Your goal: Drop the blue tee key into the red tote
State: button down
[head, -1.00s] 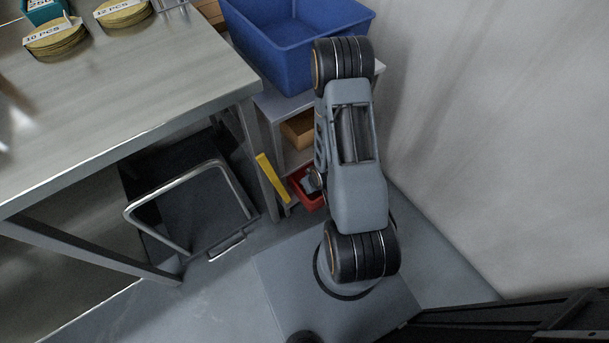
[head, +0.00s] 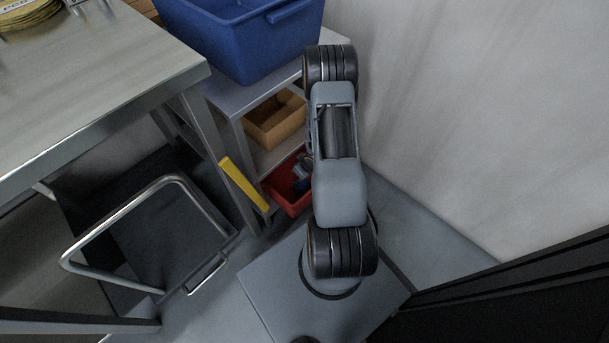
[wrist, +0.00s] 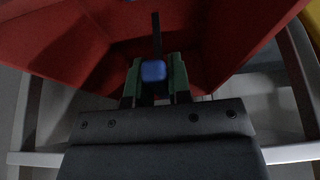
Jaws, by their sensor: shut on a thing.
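The red tote (head: 284,199) sits on the lowest level of the grey shelf rack in the head view, partly hidden by my arm. In the wrist view the red tote (wrist: 50,40) fills the upper part, with its walls around the fingertips. My gripper (wrist: 155,82) is shut on the blue tee key (wrist: 154,71), with one green-lined finger on each side of it. A thin dark shaft runs up the picture from the blue part. In the head view my gripper is mostly hidden behind my arm.
A tan bin (head: 272,127) stands on the shelf level above the tote, and a large blue bin (head: 235,45) on top. A yellow bar (head: 243,185) stands at the rack's left. A black cart with a metal handle (head: 120,225) and a steel table (head: 100,90) lie left.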

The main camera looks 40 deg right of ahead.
jog(key=w+d+f+b, duration=0.2)
jog(key=d+f+b, duration=0.1)
jog(key=f, duration=0.4)
jog(key=shift+f+b, duration=0.3)
jog(key=shift+f, duration=0.1)
jog(key=shift+w, duration=0.1)
jog(key=shift+f+b, duration=0.35)
jog(key=shift+f, duration=0.25)
jog(key=c, duration=1.1)
grip_release()
jog(key=shift+o, duration=0.2)
jog(key=shift+r, duration=0.1)
